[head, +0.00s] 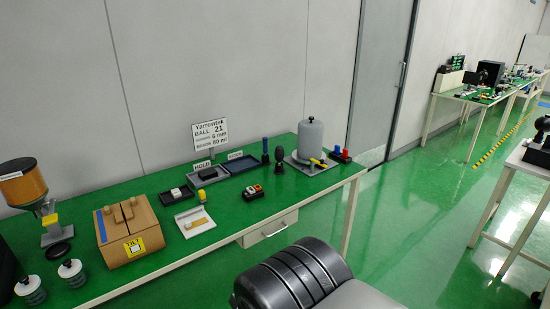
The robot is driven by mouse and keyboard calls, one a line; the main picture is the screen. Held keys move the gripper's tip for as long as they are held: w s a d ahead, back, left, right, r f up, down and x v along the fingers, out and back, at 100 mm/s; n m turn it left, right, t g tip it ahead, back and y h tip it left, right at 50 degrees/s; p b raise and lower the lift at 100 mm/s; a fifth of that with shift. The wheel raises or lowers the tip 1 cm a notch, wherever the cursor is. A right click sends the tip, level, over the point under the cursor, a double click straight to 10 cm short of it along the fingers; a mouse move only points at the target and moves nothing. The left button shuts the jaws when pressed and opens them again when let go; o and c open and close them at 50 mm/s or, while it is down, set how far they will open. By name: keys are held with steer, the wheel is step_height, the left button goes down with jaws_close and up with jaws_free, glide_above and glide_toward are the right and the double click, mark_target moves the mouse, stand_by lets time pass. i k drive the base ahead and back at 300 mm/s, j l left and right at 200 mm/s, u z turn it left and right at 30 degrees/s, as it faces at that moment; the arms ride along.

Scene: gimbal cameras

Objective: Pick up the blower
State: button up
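A dark bulb-shaped thing (279,163) with a narrower top stands upright on the green bench, in front of the grey cylinder's left side. It looks like the blower, though it is small in the picture. Nothing touches it from my side. My gripper is not in view. Only a black and grey rounded part that looks like my own arm shows at the bottom centre, apart from the bench things.
The green bench (170,262) runs along the wall. Near the bulb are a grey cylinder (311,137), a blue-topped upright tool (265,148), dark trays (240,165) and a switch box (254,191).

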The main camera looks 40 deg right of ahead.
mark_target(280, 153)
steer(key=i+l, duration=0.2)
steer(key=l, duration=0.2)
steer(key=i+l, duration=0.2)
steer(key=l, duration=0.25)
steer(key=i+l, duration=0.25)
steer(key=l, duration=0.15)
steer(key=i+l, duration=0.2)
steer(key=l, duration=0.25)
steer(key=i+l, duration=0.2)
steer(key=l, duration=0.2)
steer(key=i+l, duration=0.2)
steer(key=l, duration=0.2)
steer(key=i+l, duration=0.2)
steer(key=l, duration=0.25)
steer(key=i+l, duration=0.25)
steer(key=l, duration=0.15)
